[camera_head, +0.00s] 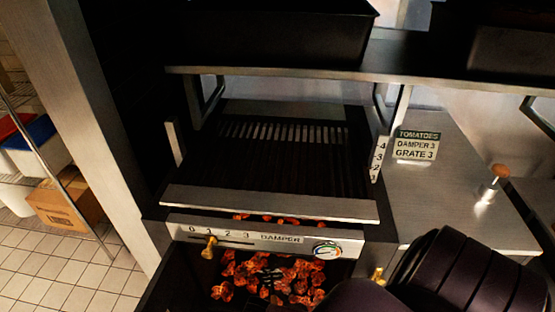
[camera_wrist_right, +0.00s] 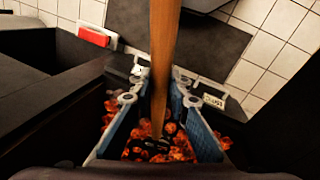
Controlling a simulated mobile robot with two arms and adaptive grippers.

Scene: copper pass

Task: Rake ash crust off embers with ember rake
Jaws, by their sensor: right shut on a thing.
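Glowing orange embers (camera_head: 301,272) lie in the dark firebox below the damper panel. They also show below my gripper in the right wrist view (camera_wrist_right: 183,150). A dark tined shape, apparently the rake head (camera_head: 268,278), is over the middle of the embers. My right gripper (camera_wrist_right: 161,100) is shut on the wooden handle of the ember rake (camera_wrist_right: 164,45), which runs between its blue-sided fingers down toward the embers. In the head view my right arm hides the gripper and handle. I cannot make out a separate ash crust. My left gripper is not in view.
The slatted grate (camera_head: 285,160) and damper panel (camera_head: 265,238) with brass knob (camera_head: 209,247) sit above the embers. A steel counter (camera_head: 450,185) with a tomato sign (camera_head: 415,145) is at right. Dark firebox walls border the embers.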

